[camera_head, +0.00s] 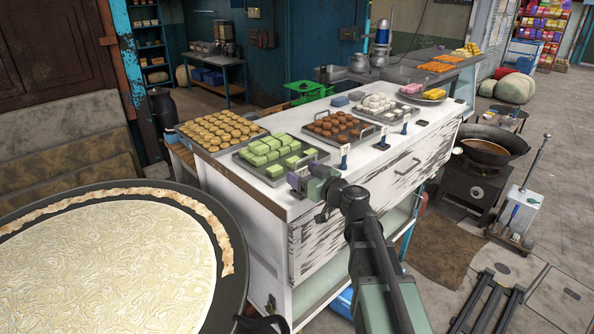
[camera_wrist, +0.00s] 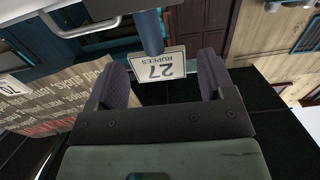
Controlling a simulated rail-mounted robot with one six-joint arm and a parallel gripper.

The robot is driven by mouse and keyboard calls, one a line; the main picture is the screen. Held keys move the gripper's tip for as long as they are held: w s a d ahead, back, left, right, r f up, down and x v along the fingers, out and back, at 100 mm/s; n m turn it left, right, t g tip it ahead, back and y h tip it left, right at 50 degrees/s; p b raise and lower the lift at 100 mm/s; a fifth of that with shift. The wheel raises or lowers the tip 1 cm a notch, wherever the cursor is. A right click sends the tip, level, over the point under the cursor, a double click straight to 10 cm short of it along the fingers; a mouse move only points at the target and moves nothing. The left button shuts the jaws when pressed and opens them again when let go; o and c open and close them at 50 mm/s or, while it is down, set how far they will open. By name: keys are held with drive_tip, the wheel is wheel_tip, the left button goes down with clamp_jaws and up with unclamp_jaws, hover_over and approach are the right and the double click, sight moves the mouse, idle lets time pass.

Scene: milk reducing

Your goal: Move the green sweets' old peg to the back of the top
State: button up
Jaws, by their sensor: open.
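The green sweets (camera_head: 268,152) sit in a metal tray on the white counter top (camera_head: 280,198). My gripper (camera_head: 306,175) is at the counter's front edge, just in front of that tray. Its two purple fingers are apart. In the wrist view, a blue peg (camera_wrist: 150,32) with a white card reading "27 RUPEES" (camera_wrist: 161,66) shows upside down between the fingers (camera_wrist: 163,78). In the head view this peg is mostly hidden by my gripper.
Other blue pegs with cards stand along the front edge, one at the tray's right (camera_head: 344,157) and another farther right (camera_head: 382,139). Trays of yellow sweets (camera_head: 221,129) and brown sweets (camera_head: 337,124) flank the green ones. A large round pan (camera_head: 110,260) is at left.

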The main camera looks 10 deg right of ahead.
drive_tip(key=v, duration=0.8)
drive_tip(key=s+a+f+g+h, duration=0.2)
drive_tip(key=s+a+f+g, duration=0.65)
drive_tip(key=f+g, duration=0.2)
drive_tip(key=s+d+f+m+g+h, duration=0.3)
drive_tip(key=s+f+m+g+h, duration=0.2)
drive_tip(key=s+f+m+h, duration=0.1)
drive_tip(key=s+h, duration=0.1)
drive_tip(key=s, duration=0.1)
drive_tip(key=shift+s+f, duration=0.2)
drive_tip(key=shift+s, duration=0.1)
drive_tip(key=shift+o, duration=0.5)
drive_tip(key=shift+d, duration=0.15)
